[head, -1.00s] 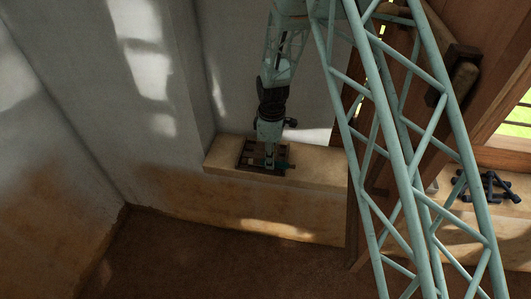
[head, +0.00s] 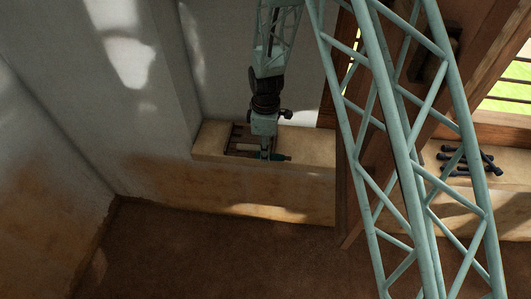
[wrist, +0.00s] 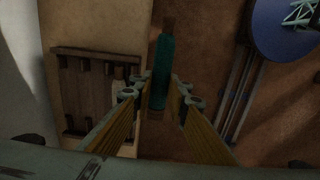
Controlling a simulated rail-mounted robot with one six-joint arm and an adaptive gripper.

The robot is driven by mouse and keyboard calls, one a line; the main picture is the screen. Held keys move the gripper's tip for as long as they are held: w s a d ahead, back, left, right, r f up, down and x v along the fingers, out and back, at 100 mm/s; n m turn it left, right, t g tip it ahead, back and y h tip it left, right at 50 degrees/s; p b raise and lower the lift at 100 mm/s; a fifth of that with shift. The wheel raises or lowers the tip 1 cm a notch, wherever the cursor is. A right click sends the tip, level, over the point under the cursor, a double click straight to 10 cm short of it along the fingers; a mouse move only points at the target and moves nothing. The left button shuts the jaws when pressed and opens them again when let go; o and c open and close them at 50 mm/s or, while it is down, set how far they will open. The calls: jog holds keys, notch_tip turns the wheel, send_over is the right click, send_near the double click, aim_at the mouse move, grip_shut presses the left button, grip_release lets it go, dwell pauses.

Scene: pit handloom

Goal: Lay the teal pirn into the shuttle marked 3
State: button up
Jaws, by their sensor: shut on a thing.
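My gripper (wrist: 161,97) is shut on the teal pirn (wrist: 161,72), which lies between the two fingertips and sticks out beyond them in the wrist view. In the head view my gripper (head: 265,154) holds the teal pirn (head: 281,157) at the front of the pale ledge. The pirn is beside the dark slotted wooden rack (wrist: 62,88), clear of it to the right in the wrist view. I cannot make out a shuttle with the mark 3 in either view.
The rack (head: 236,138) rests on the pale ledge (head: 310,150) against the wall. Brown floor (head: 200,245) lies below. Several dark objects (head: 475,160) lie on a bench at right. A blue round surface (wrist: 280,22) shows at the wrist view's upper right.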

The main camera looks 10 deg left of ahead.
dwell(0.3)
jog(key=s+a+r+m, duration=0.3)
jog(key=r, duration=0.8)
jog(key=s+a+r+m, duration=0.3)
jog(key=r+m, duration=0.1)
jog(key=r, duration=0.7)
jog(key=s+a+r+m, duration=0.3)
jog(key=r+m, duration=0.1)
jog(key=r, duration=0.7)
jog(key=shift+a+r, duration=0.15)
jog(key=shift+r, duration=0.2)
jog(key=shift+s+a, duration=0.1)
jog(key=shift+s, duration=0.05)
